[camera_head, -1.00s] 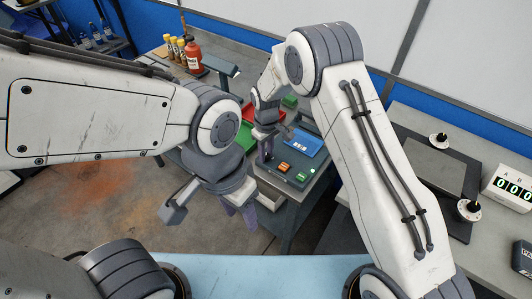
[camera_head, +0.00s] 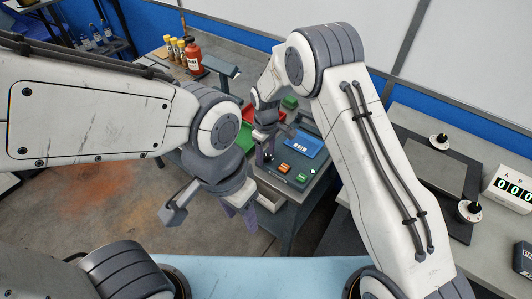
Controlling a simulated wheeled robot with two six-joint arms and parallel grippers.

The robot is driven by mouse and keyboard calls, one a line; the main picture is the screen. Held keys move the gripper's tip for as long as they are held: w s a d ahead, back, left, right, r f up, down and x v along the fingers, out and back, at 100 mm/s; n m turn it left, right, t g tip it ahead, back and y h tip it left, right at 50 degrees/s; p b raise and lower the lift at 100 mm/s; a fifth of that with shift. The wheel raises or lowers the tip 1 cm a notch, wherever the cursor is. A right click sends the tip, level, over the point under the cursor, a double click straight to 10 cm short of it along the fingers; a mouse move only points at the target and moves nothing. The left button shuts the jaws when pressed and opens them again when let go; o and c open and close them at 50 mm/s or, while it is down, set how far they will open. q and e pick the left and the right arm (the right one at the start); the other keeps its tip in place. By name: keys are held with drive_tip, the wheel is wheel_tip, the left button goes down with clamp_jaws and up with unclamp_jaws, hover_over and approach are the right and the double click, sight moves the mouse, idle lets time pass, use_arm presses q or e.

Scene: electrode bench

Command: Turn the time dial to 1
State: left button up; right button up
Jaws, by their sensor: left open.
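A dark control panel (camera_head: 311,170) on the middle bench has a blue display plate (camera_head: 306,146), an orange button (camera_head: 284,168) and a green button (camera_head: 302,178). A small black knob (camera_head: 268,158) shows at its left end, directly under my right gripper (camera_head: 271,146). The gripper's fingers are small and partly overlap the knob, so I cannot tell whether they touch it or how far apart they are. No dial numbers are legible. My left gripper (camera_head: 241,216) is open and empty, hanging over the floor in front of the bench.
Red (camera_head: 245,124) and green (camera_head: 289,102) bins lie behind the panel. A red bottle (camera_head: 193,58) stands at the back left. On the right bench are two white discs with black knobs (camera_head: 438,140) (camera_head: 469,211) and a counter (camera_head: 512,186) reading zeros.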

sight(266, 156)
wheel_tip(266, 156, up, 10)
drive_tip(key=b, duration=0.1)
drive_tip(key=shift+r+b, duration=0.2)
drive_tip(key=shift+b, duration=0.15)
idle(0.6)
